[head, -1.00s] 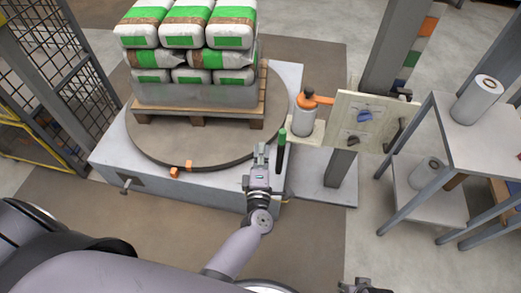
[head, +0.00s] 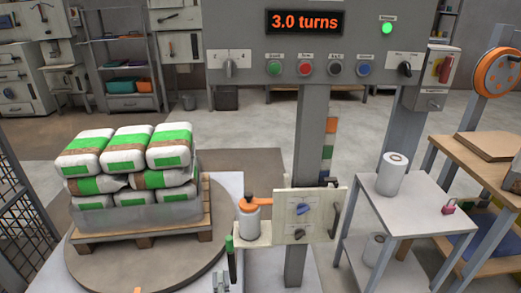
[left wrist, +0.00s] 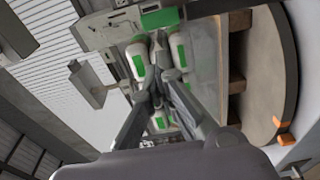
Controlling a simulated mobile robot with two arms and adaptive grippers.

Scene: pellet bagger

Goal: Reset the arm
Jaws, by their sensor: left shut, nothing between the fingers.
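In the left wrist view the fingers of my left gripper (left wrist: 159,48) come together, shut and empty. White bags with green bands (head: 124,152) stand stacked on a wooden pallet (head: 140,232), on the round turntable (head: 95,270). My right gripper is not in view.
A control panel (head: 330,45) reading "3.0 turns" stands at the back. A pale board with handles (head: 305,213) and an orange-topped canister (head: 250,222) stand near the lever. A table with a white roll (head: 392,174) is to the right.

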